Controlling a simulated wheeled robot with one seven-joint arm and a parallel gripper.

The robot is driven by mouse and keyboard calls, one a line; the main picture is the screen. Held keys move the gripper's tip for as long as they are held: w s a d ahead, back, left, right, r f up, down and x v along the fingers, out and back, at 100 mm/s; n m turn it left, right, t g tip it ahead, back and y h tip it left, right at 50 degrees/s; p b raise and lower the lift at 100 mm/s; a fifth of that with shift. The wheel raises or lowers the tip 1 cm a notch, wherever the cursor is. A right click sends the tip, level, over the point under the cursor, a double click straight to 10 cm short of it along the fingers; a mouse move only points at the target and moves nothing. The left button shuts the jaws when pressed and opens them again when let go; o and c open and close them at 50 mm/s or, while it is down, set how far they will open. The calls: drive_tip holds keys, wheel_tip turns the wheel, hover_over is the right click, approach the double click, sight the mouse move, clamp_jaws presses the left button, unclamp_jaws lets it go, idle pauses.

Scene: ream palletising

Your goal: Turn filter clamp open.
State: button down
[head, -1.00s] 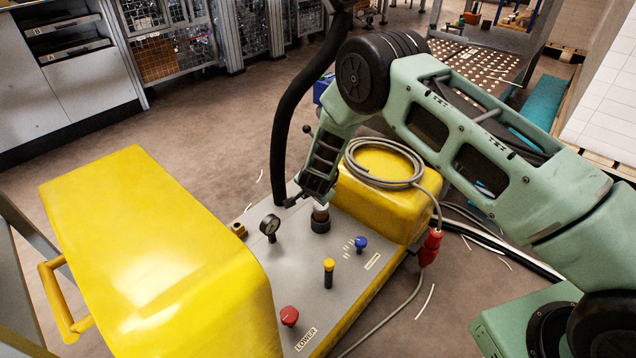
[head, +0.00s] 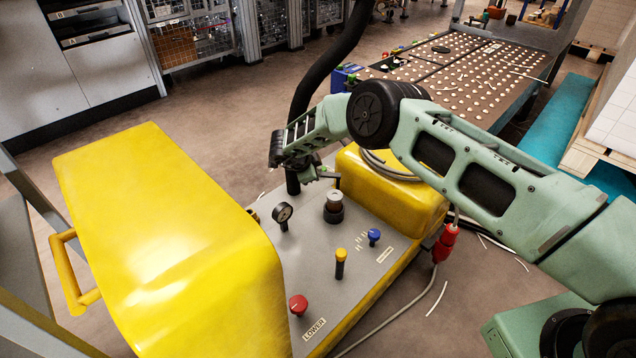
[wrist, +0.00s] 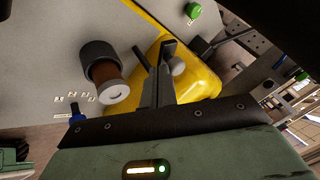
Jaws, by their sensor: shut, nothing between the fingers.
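A filter canister (head: 334,197) with a pale top stands upright in a dark collar on the grey panel. In the wrist view, the canister (wrist: 113,91) is brown with a pale end, and the dark ribbed collar (wrist: 98,58) surrounds its base. I cannot clearly tell a separate clamp part from this collar. My gripper (head: 331,178) is just behind and above the canister, seemingly apart from it. In the wrist view, the fingers of my gripper (wrist: 166,48) are together and empty, right of the canister. A dark bar (wrist: 140,60) and a grey round knob (wrist: 178,66) appear beside the fingers.
A thick black hose (head: 318,75) rises behind my gripper. A gauge (head: 283,213), a yellow-topped lever (head: 341,262), a red knob (head: 298,304) and a blue knob (head: 374,236) stand on the panel. Yellow housings (head: 165,235) flank it; a cable lies over the right one.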

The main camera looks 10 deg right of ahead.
drive_tip(key=shift+w+d+r+b, duration=0.1)
drive_tip(key=shift+w+b, duration=1.25)
drive_tip(key=shift+w, duration=0.05)
